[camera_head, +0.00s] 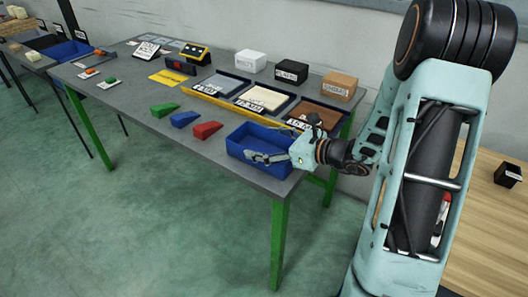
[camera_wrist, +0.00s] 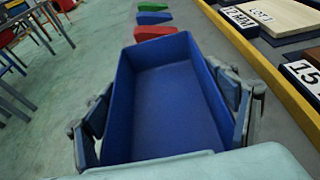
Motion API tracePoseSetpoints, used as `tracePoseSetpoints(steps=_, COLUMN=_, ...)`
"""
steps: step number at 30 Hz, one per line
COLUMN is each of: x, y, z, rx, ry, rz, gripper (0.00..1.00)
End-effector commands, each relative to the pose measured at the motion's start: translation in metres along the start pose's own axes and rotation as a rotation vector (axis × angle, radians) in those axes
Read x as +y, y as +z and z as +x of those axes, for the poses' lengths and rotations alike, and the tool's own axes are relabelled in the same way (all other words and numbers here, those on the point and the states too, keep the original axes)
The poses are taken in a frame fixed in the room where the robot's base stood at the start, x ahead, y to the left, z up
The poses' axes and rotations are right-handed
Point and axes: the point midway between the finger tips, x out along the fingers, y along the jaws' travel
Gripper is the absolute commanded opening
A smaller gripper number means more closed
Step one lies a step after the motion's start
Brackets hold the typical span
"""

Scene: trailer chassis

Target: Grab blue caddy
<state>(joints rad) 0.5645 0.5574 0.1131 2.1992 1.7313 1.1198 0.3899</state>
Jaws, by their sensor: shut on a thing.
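The blue caddy (camera_head: 262,140) is an empty open-topped rectangular bin at the near right corner of the grey table (camera_head: 150,128). In the wrist view the caddy (camera_wrist: 165,95) fills the middle, with its long sides running away from me. My gripper (camera_head: 262,157) reaches it from the right in the head view. In the wrist view my gripper's fingers (camera_wrist: 165,108) lie on both outer long sides of the caddy, shut on it. Whether the caddy's bottom touches the table is hard to tell.
Red (camera_head: 207,130), blue (camera_head: 184,118) and green (camera_head: 164,109) wedges lie in a row left of the caddy. A yellow rail (camera_head: 226,105) fronts labelled trays behind it. A brown box (camera_head: 340,86) stands at the back. Open floor (camera_head: 130,220) lies in front.

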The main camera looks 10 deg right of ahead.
Motion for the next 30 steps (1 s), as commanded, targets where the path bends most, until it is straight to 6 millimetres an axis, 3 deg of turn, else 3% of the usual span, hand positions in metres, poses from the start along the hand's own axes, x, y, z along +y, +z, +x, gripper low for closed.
tracePoseSetpoints(steps=4, x=0.000, y=0.001, z=0.000, rx=-0.001, ry=0.000, rz=-0.001, gripper=0.49)
tracePoseSetpoints(steps=14, x=0.000, y=0.005, z=-0.001, rx=-0.002, ry=0.000, rz=-0.002, gripper=0.49)
tracePoseSetpoints(steps=22, x=0.001, y=0.036, z=-0.012, rx=-0.002, ry=-0.001, rz=-0.004, gripper=0.49)
tracePoseSetpoints(steps=30, x=0.026, y=0.066, z=-0.045, rx=-0.001, ry=-0.001, rz=-0.004, gripper=0.49)
